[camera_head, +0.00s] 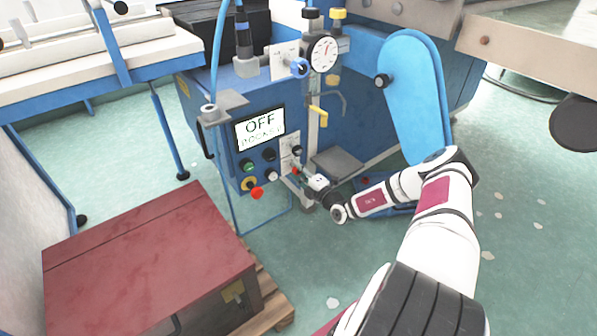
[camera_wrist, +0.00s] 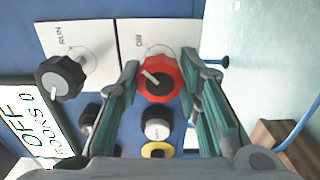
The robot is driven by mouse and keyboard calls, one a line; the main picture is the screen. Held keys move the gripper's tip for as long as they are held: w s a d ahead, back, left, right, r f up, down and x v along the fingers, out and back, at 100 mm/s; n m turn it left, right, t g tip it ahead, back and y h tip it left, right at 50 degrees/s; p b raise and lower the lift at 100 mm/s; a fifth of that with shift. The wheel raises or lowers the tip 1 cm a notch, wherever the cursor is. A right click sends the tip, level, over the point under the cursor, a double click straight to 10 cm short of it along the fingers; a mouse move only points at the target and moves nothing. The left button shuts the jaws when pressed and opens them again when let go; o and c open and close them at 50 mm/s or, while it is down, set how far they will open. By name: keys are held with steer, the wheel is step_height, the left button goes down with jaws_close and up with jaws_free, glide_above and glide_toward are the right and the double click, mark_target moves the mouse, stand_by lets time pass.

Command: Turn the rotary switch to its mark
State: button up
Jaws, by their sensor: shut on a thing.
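The red rotary switch (camera_wrist: 160,82) sits on a white plate (camera_wrist: 150,33) with a printed arc and small lettering, in the wrist view. Its white pointer line points to the upper left in that view. My gripper (camera_wrist: 160,85) is shut on this red switch, one finger on each side of it. In the head view my gripper (camera_head: 299,173) is at the right edge of the blue control box (camera_head: 215,135), and the switch is largely hidden there. A black rotary knob (camera_wrist: 60,78) on a plate lettered RUN stands apart from the fingers, to the left.
A screen (camera_head: 260,128) reads OFF on its top line. A white-capped button (camera_wrist: 157,128) and a yellow-ringed one (camera_wrist: 157,150) lie close to my fingers in the wrist view. A red mushroom button (camera_head: 257,193) projects from the box. A dark red crate (camera_head: 150,262) stands front left.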

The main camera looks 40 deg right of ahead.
steer(key=shift+f, duration=0.1)
stand_by(0.4)
steer(key=o, duration=1.2)
steer(key=s, duration=1.2)
steer(key=shift+d, duration=0.2)
